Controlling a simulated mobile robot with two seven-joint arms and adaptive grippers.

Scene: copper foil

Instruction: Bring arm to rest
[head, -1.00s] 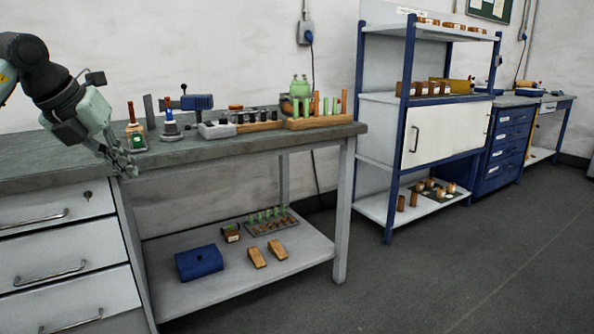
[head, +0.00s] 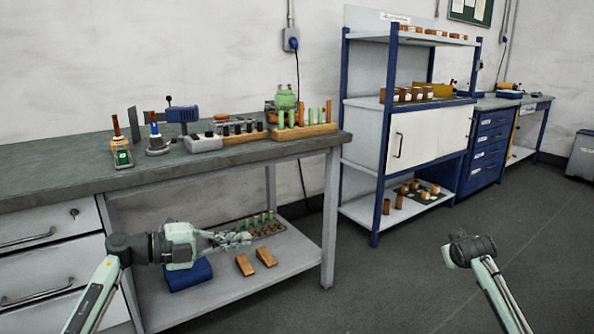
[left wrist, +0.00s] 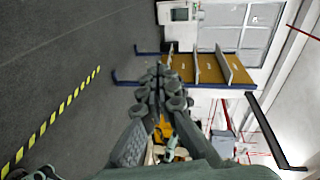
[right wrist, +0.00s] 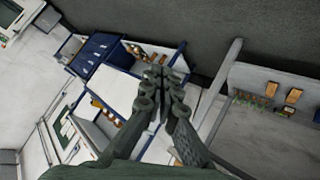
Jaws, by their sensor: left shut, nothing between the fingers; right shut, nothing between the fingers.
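My left gripper (head: 232,240) is in front of the bench in the head view, below the worktop and pointing right. It is shut and empty, and it covers part of the lower shelf and of the blue box there. Its shut fingers also show in the left wrist view (left wrist: 160,85). In the head view my right arm (head: 485,275) rises at the lower right, but its fingers are hidden there. The right gripper shows in the right wrist view (right wrist: 160,85), its fingers together and empty.
The bench (head: 60,158) carries several tools and a wooden rack with green and copper rods (head: 305,130). Its lower shelf (head: 285,275) holds a blue box (head: 190,275) and two wooden blocks. A blue-framed shelf unit (head: 388,130) stands to the right. The floor (head: 400,290) between the arms is clear.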

